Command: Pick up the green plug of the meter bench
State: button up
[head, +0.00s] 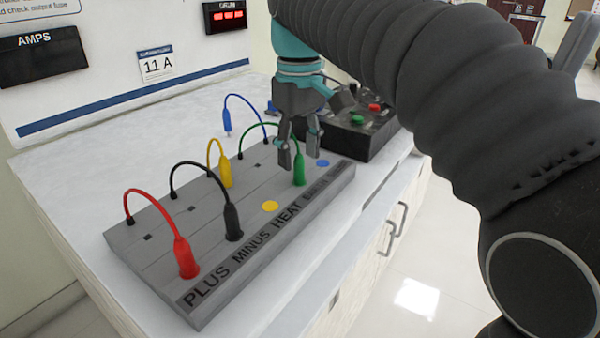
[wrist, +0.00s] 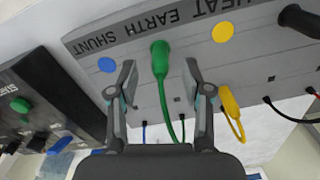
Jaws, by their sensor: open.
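The green plug (head: 299,170) stands upright at the right part of the grey plug board (head: 140,243), with a green cable looping back from it. In the wrist view the green plug (wrist: 160,58) shows between and a little beyond the open fingertips. My gripper (head: 302,160) is open, pointing down at the plug; in the wrist view its fingers (wrist: 160,75) stand on either side of the plug's line. Whether a finger touches the plug cannot be told. The gripper hides part of the green cable in the head view.
A yellow plug (head: 225,172), a black plug (head: 233,222) and a red plug (head: 187,257) stand left of it. A black box (head: 355,135) with coloured knobs stands close on the right.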

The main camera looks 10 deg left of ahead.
aim_at(299, 173)
jog(key=shift+f, duration=1.35)
grip_shut()
jog(key=shift+r, duration=0.1)
